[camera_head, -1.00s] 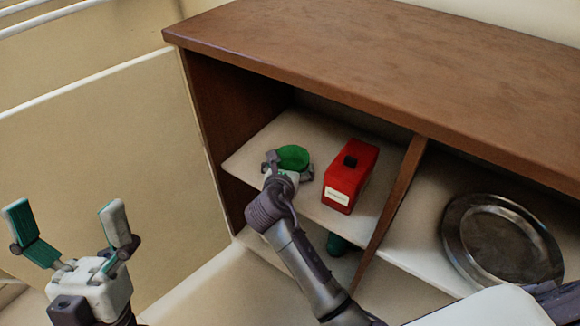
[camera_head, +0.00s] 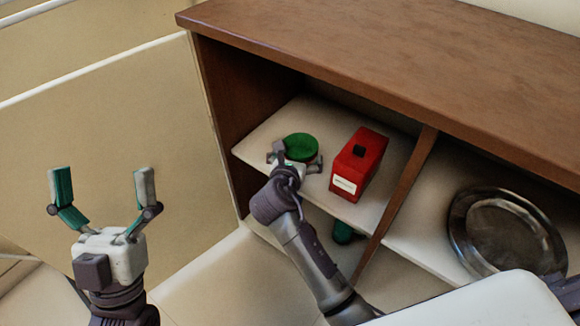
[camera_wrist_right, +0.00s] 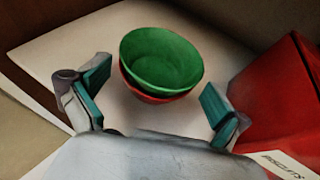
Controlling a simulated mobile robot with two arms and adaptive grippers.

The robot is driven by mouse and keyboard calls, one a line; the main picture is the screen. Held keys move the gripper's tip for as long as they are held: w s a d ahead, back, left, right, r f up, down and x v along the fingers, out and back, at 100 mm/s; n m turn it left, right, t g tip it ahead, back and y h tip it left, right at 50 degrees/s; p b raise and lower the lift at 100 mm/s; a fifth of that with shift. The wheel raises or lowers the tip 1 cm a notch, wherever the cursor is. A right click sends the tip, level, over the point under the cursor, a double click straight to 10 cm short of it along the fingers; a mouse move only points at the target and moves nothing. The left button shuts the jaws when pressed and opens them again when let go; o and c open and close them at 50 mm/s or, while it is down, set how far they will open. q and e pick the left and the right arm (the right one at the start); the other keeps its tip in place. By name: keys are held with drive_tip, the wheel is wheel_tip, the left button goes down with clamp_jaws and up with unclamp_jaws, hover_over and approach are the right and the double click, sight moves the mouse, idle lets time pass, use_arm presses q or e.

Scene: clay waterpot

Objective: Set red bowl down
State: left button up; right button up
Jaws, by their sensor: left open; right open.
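The red bowl (camera_wrist_right: 155,97) stands on the upper shelf of the cabinet, with a green bowl (camera_wrist_right: 165,58) nested in it; only part of its red outside shows in the right wrist view. In the head view the green bowl (camera_head: 300,147) shows and the red one is largely hidden. My right gripper (camera_wrist_right: 155,105) is open, its fingers apart on either side of the bowls and short of them, not visibly touching. It also shows at the shelf in the head view (camera_head: 296,162). My left gripper (camera_head: 102,186) is open and empty, left of the cabinet.
A red box (camera_head: 358,163) with a white label stands on the shelf just right of the bowls. A wooden divider (camera_head: 396,200) separates it from a dark metal plate (camera_head: 506,232). A green object (camera_head: 343,232) shows below the shelf. The cabinet top (camera_head: 400,60) is clear.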

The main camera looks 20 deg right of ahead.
drive_tip(key=p+v, duration=0.1)
drive_tip(key=v, duration=0.3)
drive_tip(key=shift+s+a+r+p, duration=0.1)
drive_tip(key=shift+r+p, duration=0.05)
drive_tip(key=shift+p, duration=0.15)
drive_tip(key=s+a+r+m+t+y+p, duration=0.1)
drive_tip(key=s+a+m+y+p, duration=0.1)
drive_tip(key=s+m+y, duration=0.35)
use_arm(q)
drive_tip(key=w+f+g+y, duration=0.3)
drive_tip(key=w+f+g, duration=0.3)
drive_tip(key=f+g, duration=0.3)
wheel_tip(320, 180, down, 4)
drive_tip(key=shift+r+y, duration=0.2)
drive_tip(key=shift+y, duration=0.2)
use_arm(e)
drive_tip(key=s+d+r+m+t+y, duration=0.1)
drive_tip(key=s+r+m+t+y, duration=0.1)
drive_tip(key=r+m, duration=0.4)
drive_tip(key=s+r+m+t+y, duration=0.3)
drive_tip(key=r+m, duration=0.3)
drive_tip(key=m, duration=1)
drive_tip(key=shift+s+d+r, duration=0.4)
drive_tip(key=shift+s, duration=0.3)
use_arm(q)
drive_tip(key=shift+a+f+g, duration=0.15)
drive_tip(key=shift+g, duration=0.15)
use_arm(e)
drive_tip(key=shift+f, duration=0.1)
